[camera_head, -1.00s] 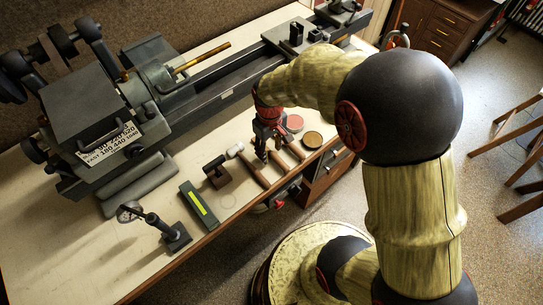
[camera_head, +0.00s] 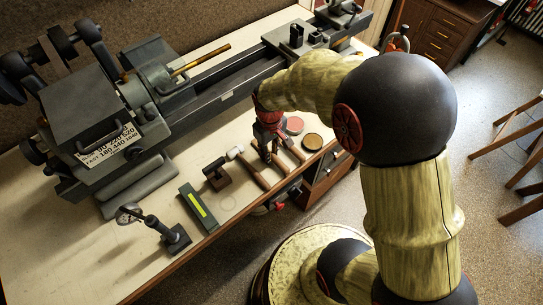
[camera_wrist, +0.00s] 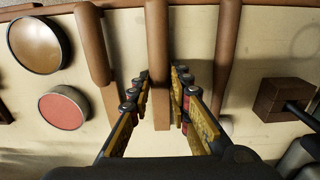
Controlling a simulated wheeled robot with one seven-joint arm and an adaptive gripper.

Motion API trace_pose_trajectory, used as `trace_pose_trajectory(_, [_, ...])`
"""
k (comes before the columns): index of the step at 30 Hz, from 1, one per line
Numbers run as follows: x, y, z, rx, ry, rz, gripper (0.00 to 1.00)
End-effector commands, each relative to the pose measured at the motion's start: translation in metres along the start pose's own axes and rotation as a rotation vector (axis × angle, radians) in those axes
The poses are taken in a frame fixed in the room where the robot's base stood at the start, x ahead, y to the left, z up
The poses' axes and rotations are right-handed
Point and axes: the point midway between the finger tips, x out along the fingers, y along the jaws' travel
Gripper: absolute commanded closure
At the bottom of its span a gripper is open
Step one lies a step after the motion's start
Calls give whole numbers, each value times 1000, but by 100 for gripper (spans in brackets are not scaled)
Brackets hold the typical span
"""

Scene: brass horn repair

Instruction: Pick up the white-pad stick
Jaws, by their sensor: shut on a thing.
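My gripper (camera_wrist: 162,78) is down at the bench and shut on the middle one of three wooden-handled tools, a brown stick (camera_wrist: 158,38) with a flat, pale tan end. The stick runs lengthwise between the fingers. I cannot tell the pad's colour on it. In the head view my gripper (camera_head: 265,155) partly hides this stick. A second brown stick (camera_wrist: 92,45), also with a flat tan end, lies to the left of the fingers in the wrist view. A brown-handled tool with a white end (camera_wrist: 228,45) lies to the right; its white end (camera_head: 235,151) shows in the head view.
A red-topped round tin (camera_head: 294,124) and a brown-topped one (camera_head: 312,141) lie close by. A small brown stand (camera_head: 216,172), a yellow-striped dark bar (camera_head: 199,207) and a gauge stand (camera_head: 170,235) are on the left. The lathe (camera_head: 200,90) lines the back.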

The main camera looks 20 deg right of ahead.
Motion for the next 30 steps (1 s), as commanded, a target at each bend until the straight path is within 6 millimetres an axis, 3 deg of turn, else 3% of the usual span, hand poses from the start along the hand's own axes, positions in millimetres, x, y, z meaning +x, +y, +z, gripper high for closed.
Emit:
trace_pose_trajectory(17, [-10,0,-1,0,2,1,100])
trace_pose_trajectory(23, [-38,-2,1,-1,2,1,100])
trace_pose_trajectory(30, [-90,-29,34,-3,5,1,100])
